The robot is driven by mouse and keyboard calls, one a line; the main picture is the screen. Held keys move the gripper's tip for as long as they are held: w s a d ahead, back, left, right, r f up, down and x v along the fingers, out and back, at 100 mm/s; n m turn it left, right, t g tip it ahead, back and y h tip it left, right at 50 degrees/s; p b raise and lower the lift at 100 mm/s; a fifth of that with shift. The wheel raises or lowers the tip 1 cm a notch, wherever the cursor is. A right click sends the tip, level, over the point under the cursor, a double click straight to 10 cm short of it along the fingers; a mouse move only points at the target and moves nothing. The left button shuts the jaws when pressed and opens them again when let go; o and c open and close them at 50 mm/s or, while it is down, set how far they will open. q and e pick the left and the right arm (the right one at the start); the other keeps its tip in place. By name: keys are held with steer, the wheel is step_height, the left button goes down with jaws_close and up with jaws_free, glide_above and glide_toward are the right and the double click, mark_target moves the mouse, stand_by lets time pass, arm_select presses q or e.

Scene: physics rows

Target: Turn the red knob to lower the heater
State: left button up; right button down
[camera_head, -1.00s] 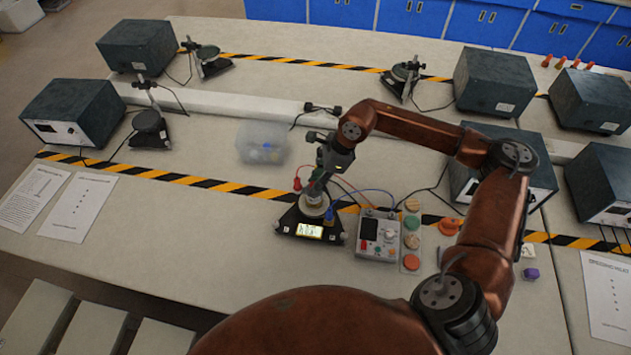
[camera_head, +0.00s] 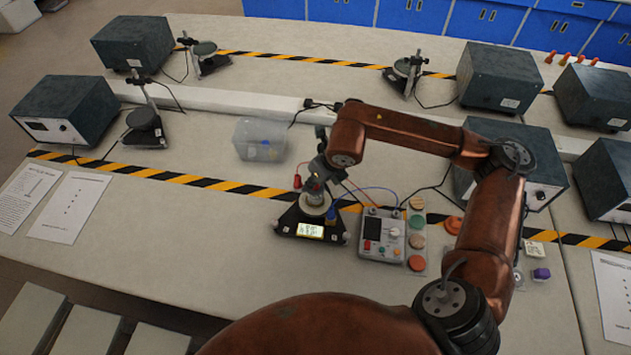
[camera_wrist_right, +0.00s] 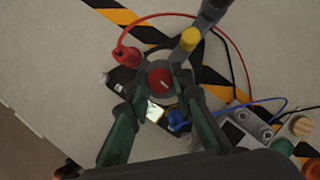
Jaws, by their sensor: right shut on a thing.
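The red knob (camera_wrist_right: 160,80) sits on top of the round device, between the two fingers of my right gripper (camera_wrist_right: 161,84) in the right wrist view. The fingers are shut on it, one on each side. A pale line runs across the knob's top. In the head view my right gripper (camera_head: 317,182) is over the device's pale round body (camera_head: 314,204), and it mostly hides the knob there. The device's dark base (camera_head: 285,222) has a lit display (camera_head: 310,231); its digits are too small to read. My left gripper is not in view.
A red plug (camera_wrist_right: 124,54) and a blue plug (camera_wrist_right: 178,120) with cables flank the device. A yellow-topped post (camera_wrist_right: 190,39) stands close beyond the fingers. A grey control box (camera_head: 382,238) is to the right. A clear bin (camera_head: 260,139) stands behind.

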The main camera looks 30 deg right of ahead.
steer(key=shift+a+m+h+b, duration=0.1)
steer(key=shift+m+h+b, duration=0.8)
steer(key=shift+m, duration=1.4)
steer(key=c, duration=1.7)
jaws_free()
steer(key=shift+s+r, duration=0.1)
steer(key=shift+r, duration=0.15)
steer(key=v, duration=1.1)
steer(key=shift+s+a+r, duration=0.15)
steer(key=shift+r, duration=0.05)
